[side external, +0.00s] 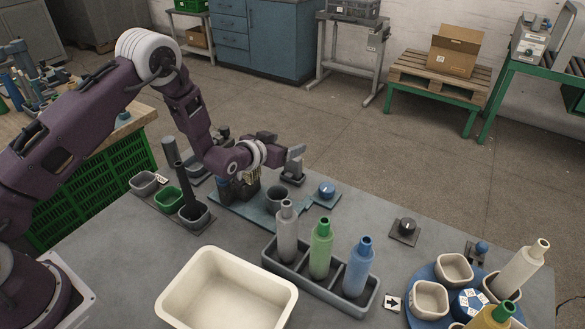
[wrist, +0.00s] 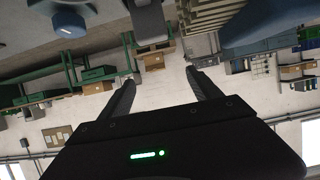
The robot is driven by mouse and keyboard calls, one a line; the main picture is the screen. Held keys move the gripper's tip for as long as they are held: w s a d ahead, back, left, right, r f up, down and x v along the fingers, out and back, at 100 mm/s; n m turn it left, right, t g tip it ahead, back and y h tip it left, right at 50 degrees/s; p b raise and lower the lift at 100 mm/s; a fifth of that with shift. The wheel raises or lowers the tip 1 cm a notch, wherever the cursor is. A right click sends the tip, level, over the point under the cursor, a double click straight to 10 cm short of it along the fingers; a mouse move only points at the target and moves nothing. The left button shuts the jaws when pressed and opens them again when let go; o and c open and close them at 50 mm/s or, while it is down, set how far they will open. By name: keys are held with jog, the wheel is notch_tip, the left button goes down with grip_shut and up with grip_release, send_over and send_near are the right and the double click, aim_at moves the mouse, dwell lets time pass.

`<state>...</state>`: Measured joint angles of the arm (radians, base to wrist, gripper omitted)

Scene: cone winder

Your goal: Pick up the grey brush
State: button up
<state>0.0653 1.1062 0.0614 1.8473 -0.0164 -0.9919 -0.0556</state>
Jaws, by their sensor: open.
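No thing shows clearly as a grey brush. A tall dark grey stick-like thing (side external: 173,160) stands in a dark grey cup (side external: 195,216) at the left of the table; the cup hides its lower end, and I cannot tell whether it is the brush.
A light grey cup (side external: 145,184) and green cup (side external: 168,198) stand beside the dark grey one. A rack (side external: 320,285) holds grey, green and blue bottles. A cream tray (side external: 225,300) lies in front. A blue knob (side external: 327,190) sits near my gripper and in the wrist view (wrist: 70,25).

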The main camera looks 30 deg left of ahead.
aim_at(290, 162)
notch_tip(290, 162, down, 7)
jog(key=shift+w, duration=0.6)
jog(key=x, duration=0.6)
jog(key=shift+f, duration=0.1)
jog(key=shift+c, duration=0.2)
jog(key=c, duration=1.4)
